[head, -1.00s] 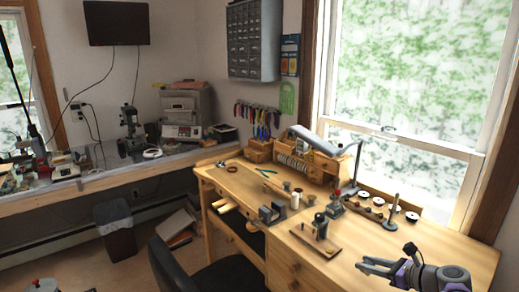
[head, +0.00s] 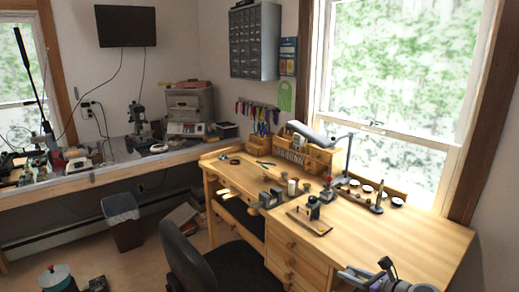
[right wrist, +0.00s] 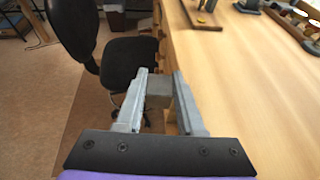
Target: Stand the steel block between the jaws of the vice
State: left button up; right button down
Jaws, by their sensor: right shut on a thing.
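The vice (head: 265,201) is a small dark grey U-shaped fixture at the front edge of the wooden bench, its gap facing up. My right gripper (head: 347,277) is low at the front right of the bench, to the right of the vice and apart from it. In the right wrist view, its two grey fingers are shut on the steel block (right wrist: 159,92), a plain grey block near the fingertips. In the head view I cannot make out the block. My left gripper is not in view.
The wooden bench (head: 410,228) has a clear right part. A small wooden board (head: 309,222) with a dark post stands right of the vice. A black chair (head: 190,262) is in front of the bench.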

jog(key=s+a+f+m+t+h+p, duration=0.1)
jog(key=s+a+f+m+h, duration=0.1)
jog(key=a, duration=0.6)
jog(key=s+h, duration=0.1)
jog(key=s, duration=0.1)
jog(key=shift+s+a+m, duration=0.3)
jog(key=shift+a+m, duration=0.1)
jog(key=shift+d+f, duration=0.1)
